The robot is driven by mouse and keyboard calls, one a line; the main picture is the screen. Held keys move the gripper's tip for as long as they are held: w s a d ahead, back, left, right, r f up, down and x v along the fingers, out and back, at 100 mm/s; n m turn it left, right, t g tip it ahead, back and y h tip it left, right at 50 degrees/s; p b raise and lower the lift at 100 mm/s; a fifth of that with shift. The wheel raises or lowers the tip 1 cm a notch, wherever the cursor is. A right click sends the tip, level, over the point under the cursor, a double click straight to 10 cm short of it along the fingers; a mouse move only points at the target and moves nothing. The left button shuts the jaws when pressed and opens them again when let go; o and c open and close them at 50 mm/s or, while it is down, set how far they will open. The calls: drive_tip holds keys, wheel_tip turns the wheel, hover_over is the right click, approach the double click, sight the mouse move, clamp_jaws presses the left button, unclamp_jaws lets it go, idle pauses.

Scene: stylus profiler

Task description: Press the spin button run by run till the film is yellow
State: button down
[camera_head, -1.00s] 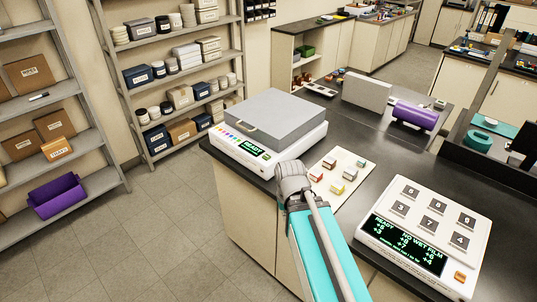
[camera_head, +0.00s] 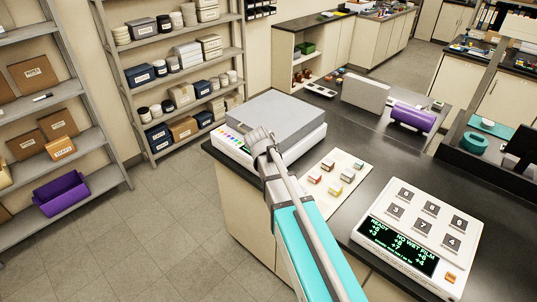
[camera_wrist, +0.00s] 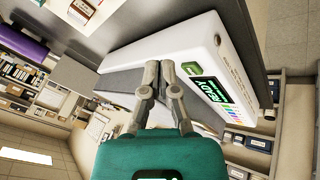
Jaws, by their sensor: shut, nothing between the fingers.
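A white machine with a grey lid (camera_head: 275,112) stands at the bench's left end. Its front has a row of colour patches and a display, partly behind my gripper in the head view. The wrist view shows its green button (camera_wrist: 192,68) and a display (camera_wrist: 208,92) reading READY. My gripper (camera_wrist: 160,66) is shut and empty, its fingertips just left of the green button there. I cannot tell whether they touch the machine. In the head view my gripper (camera_head: 259,137) covers the front right part of the machine. No film is visible.
A white panel (camera_head: 334,181) with several small coloured blocks lies right of my arm. A second white device (camera_head: 411,240) has numbered squares, an orange button and a display reading READY, NO WET FILM. A grey block (camera_head: 366,92) and purple cylinder (camera_head: 412,117) stand behind.

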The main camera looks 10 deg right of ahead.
drive_tip(key=w+a+r+t+h+p, duration=0.1)
drive_tip(key=w+r+t, duration=0.1)
drive_tip(key=w+r, duration=0.3)
drive_tip(key=w, duration=0.4)
drive_tip(key=shift+w+a+r+n+t+h+p, duration=0.15)
drive_tip(key=shift+a+n+t+h+p, duration=0.15)
drive_tip(key=shift+a, duration=0.05)
wheel_tip(320, 180, down, 9)
drive_tip(key=b, duration=0.8)
drive_tip(key=shift+r+b, duration=0.1)
drive_tip(key=shift+b, duration=0.3)
drive_tip(key=shift+f+b, duration=0.8)
idle(1.8)
drive_tip(key=shift+r, duration=0.15)
drive_tip(key=shift+r+p, duration=0.7)
drive_tip(key=shift+p, duration=0.15)
drive_tip(key=shift+r+p, duration=2.5)
